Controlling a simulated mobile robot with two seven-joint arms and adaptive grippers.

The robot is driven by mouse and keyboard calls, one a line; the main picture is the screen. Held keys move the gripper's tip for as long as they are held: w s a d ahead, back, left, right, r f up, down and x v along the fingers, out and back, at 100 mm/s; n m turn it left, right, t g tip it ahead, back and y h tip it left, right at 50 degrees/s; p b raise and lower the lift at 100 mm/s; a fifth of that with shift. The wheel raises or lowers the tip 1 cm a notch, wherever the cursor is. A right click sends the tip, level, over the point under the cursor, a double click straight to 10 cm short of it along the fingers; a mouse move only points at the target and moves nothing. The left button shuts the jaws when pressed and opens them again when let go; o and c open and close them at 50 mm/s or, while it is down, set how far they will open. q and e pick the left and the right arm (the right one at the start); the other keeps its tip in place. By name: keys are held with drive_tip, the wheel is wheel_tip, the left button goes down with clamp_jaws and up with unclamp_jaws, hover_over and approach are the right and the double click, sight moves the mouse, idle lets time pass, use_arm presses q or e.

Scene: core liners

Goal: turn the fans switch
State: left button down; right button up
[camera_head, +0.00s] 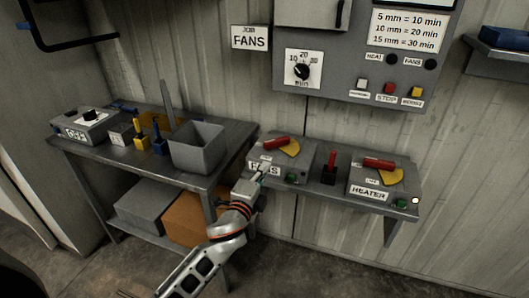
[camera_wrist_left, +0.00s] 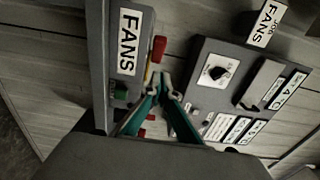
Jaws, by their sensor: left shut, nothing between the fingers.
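The fans switch box (camera_head: 297,166) is a grey box on the wall shelf, with a red lever handle (camera_head: 276,142) and a yellow plate (camera_head: 290,149) on top. My left gripper (camera_head: 262,170) is in front of its FANS label and partly covers it. In the left wrist view the box's FANS label (camera_wrist_left: 130,42), red handle (camera_wrist_left: 158,48) and green button (camera_wrist_left: 120,92) show. The teal fingers of my left gripper (camera_wrist_left: 165,80) are shut and empty, close to the red handle; whether they touch it cannot be told. My right gripper is not in view.
A similar HEATER switch box (camera_head: 372,187) stands to the right on the shelf, with a small red-handled item (camera_head: 329,168) between. A grey control panel (camera_head: 345,82) hangs above. At left, a metal table (camera_head: 190,180) carries a grey bin (camera_head: 197,150) and small blocks.

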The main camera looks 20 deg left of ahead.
sight(256, 150)
use_arm(q)
drive_tip(key=w, duration=0.5)
drive_tip(key=shift+w+d, duration=0.15)
drive_tip(key=shift+w, duration=0.1)
drive_tip(key=w+a, duration=0.2)
drive_tip(key=shift+w, duration=0.4)
drive_tip(key=shift+w+a, duration=0.35)
drive_tip(key=shift+w+a, duration=0.25)
drive_tip(key=shift+a, duration=0.45)
drive_tip(key=shift+w+a, duration=0.1)
drive_tip(key=shift+a, duration=0.15)
drive_tip(key=shift+w+a, duration=0.4)
drive_tip(key=shift+a, duration=0.15)
drive_tip(key=shift+w+a, duration=0.9)
drive_tip(key=shift+w, duration=0.1)
